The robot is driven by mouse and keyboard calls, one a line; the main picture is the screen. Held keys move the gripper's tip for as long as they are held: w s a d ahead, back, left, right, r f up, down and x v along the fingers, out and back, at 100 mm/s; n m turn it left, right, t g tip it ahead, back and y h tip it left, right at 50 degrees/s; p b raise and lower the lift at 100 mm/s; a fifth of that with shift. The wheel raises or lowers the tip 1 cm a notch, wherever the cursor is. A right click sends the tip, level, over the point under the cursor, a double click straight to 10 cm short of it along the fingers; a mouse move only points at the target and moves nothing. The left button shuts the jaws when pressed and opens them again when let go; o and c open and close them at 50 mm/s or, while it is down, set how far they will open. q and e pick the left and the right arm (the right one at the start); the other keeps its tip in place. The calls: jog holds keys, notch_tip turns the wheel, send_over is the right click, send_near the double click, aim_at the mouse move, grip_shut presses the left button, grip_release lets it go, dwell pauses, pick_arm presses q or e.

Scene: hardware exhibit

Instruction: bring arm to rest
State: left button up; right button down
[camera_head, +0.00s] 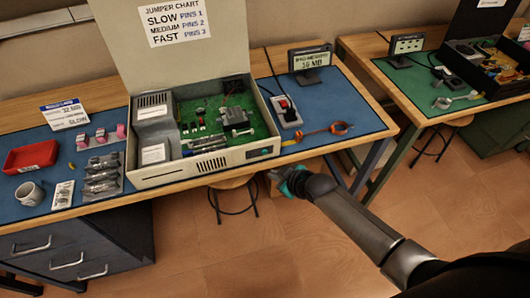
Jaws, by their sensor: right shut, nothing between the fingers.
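My right arm comes in from the lower right in the head view. Its gripper (279,178) is at the front edge of the workbench, beside the front right corner of the open computer case (205,165). The gripper is shut and holds nothing. It looks small and dark, with teal parts at the wrist. My left arm and gripper are not in view.
The bench's blue mat (345,100) carries a red tray (30,157), a mug (30,193), a switch box (285,110), a wrist strap (325,132) and a display (310,63). A stool (232,182) stands below. A second bench with a green mat (420,90) is right.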

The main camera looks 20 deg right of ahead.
dwell(0.3)
jog(key=s+d+f+m+g+h+b, duration=0.1)
jog(key=s+f+b, duration=0.1)
jog(key=s+f, duration=0.35)
jog(key=s+d+f+m+g+h+b, duration=0.1)
jog(key=s+d+f, duration=0.15)
jog(key=f, duration=0.65)
jog(key=s+f+m+g+b, duration=0.1)
jog(key=s+f+g+b, duration=0.1)
jog(key=s+f, duration=0.4)
jog(key=s+f+m+g+b, duration=0.1)
jog(key=s+f, duration=0.6)
jog(key=s, duration=0.8)
jog(key=s+a+f+m+g+h+b, duration=0.1)
jog(key=s+f+g+b, duration=0.1)
jog(key=s+f, duration=0.4)
jog(key=s+g, duration=0.1)
jog(key=s, duration=0.4)
jog(key=shift+s+f+b, duration=0.2)
jog(key=shift+s+b, duration=0.05)
jog(key=shift+b, duration=0.05)
